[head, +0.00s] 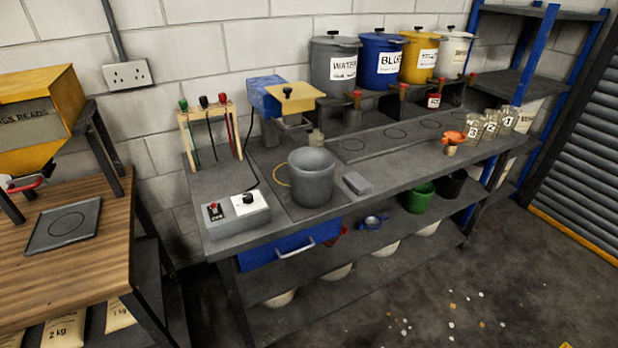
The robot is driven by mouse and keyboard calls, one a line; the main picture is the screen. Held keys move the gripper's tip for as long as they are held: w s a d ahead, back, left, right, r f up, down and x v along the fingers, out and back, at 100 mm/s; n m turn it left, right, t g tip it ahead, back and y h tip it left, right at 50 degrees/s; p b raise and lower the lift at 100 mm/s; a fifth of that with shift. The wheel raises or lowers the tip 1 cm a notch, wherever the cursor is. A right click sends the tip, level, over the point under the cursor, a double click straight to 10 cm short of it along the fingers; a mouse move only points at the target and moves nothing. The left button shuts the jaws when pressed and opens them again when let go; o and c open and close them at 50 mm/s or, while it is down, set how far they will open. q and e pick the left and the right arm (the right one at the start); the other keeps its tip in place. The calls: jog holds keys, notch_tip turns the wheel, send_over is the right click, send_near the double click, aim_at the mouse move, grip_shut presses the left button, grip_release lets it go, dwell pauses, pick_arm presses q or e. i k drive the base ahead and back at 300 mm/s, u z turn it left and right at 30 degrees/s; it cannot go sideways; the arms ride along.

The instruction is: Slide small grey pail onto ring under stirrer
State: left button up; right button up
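The small grey pail (311,182) stands upright on the grey bench, in front of the stirrer. The stirrer has a blue body (262,94) and a yellow head (291,96) that reaches out above and behind the pail. A thin tan curve (277,180) shows at the pail's left side; I cannot tell whether it is a handle or part of a ring. No ring under the stirrer can be made out, and the pail may hide it. Neither of my grippers is in view.
A control box (236,214) sits left of the pail and a small grey block (357,183) right of it. A tool rack (208,133) stands behind left. Drawn circles (396,133) mark the bench further right, below several lidded tubs. Numbered jars (490,124) stand at the right end.

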aim_at(312, 169)
jog(key=z, duration=2.5)
jog(key=i, duration=0.55)
jog(key=u, duration=1.6)
